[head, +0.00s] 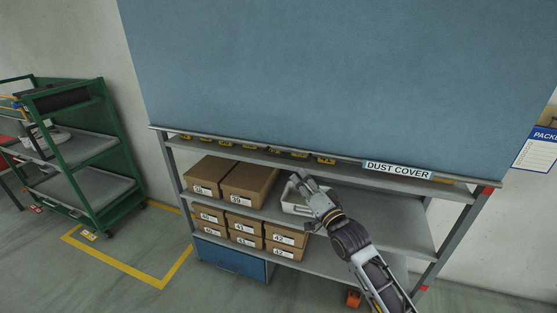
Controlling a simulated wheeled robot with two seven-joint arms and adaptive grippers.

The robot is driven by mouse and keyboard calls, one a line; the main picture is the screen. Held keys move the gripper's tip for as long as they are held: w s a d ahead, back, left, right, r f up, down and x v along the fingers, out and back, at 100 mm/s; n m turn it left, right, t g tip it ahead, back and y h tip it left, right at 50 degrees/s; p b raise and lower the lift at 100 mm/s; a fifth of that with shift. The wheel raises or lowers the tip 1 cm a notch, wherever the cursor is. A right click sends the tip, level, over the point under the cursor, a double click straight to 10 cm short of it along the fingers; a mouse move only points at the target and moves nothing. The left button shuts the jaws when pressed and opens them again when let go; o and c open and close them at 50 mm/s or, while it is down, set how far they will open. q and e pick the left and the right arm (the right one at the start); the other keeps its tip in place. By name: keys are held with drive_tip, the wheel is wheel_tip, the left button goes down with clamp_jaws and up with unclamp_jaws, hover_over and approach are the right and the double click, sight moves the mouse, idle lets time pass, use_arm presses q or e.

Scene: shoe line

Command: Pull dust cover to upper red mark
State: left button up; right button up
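The dust cover (330,70) is a large blue sheet hanging over the top of the shelf rack. Its pale bottom bar (270,146) sits near the level of the top shelf and bears a white "DUST COVER" label (398,170). An upper red mark (487,190) is on the right post, just below the bar's right end. A lower red mark (423,288) is further down that post. My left gripper is out of view.
Brown shoe boxes (248,182) fill the left of the middle shelves. A blue box (230,257) is at the bottom. A green cart (110,130) stands left, with open floor between.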

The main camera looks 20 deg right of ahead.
sight(283, 157)
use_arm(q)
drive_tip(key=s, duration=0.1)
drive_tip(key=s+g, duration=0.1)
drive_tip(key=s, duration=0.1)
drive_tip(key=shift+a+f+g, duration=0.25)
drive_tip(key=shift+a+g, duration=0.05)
use_arm(e)
drive_tip(key=m, duration=0.6)
drive_tip(key=shift+f, duration=0.1)
drive_tip(key=shift+w, duration=0.2)
